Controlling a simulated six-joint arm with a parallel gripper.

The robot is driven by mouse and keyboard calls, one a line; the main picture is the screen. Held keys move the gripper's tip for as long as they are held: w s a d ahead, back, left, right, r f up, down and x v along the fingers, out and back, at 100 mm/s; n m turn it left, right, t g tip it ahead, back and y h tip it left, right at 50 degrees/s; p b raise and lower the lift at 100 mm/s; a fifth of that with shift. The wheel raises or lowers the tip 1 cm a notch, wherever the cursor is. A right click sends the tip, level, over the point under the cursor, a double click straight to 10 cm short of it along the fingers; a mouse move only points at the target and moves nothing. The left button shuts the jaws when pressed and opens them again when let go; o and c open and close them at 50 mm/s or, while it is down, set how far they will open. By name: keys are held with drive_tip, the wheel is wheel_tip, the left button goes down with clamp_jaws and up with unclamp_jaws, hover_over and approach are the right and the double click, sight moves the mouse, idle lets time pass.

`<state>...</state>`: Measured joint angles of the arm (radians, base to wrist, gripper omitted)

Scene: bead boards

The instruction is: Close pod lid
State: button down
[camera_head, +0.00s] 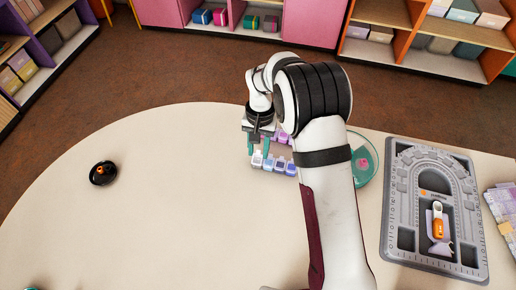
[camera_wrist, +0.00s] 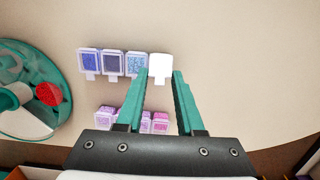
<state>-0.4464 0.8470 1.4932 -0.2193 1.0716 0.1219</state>
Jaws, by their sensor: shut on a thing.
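A row of small clear bead pods stands on the table in front of my gripper. In the wrist view three hold bluish beads: a blue pod (camera_wrist: 88,62), a dark blue pod (camera_wrist: 111,63) and a light blue pod (camera_wrist: 135,62). At the row's right end is a white pod (camera_wrist: 160,66), washed out by glare; in the head view it is leftmost (camera_head: 257,160). My gripper (camera_wrist: 160,76) has its teal fingers at either side of the white pod and is shut on it. It also shows in the head view (camera_head: 260,148). Whether its lid is open cannot be told.
A second row of pink and purple pods (camera_wrist: 160,123) sits between and behind my fingers. A teal round dish (camera_head: 370,178) stands close by. A grey bead board (camera_head: 398,268) lies at right, a black round object (camera_head: 103,173) at left. The table's left half is mostly clear.

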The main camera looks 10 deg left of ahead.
sight(258, 152)
drive_tip(key=c, duration=0.5)
unclamp_jaws()
drive_tip(key=shift+r+t, duration=0.7)
drive_tip(key=shift+r, duration=7.25)
wheel_tip(258, 152, down, 16)
drive_tip(key=shift+r, duration=0.1)
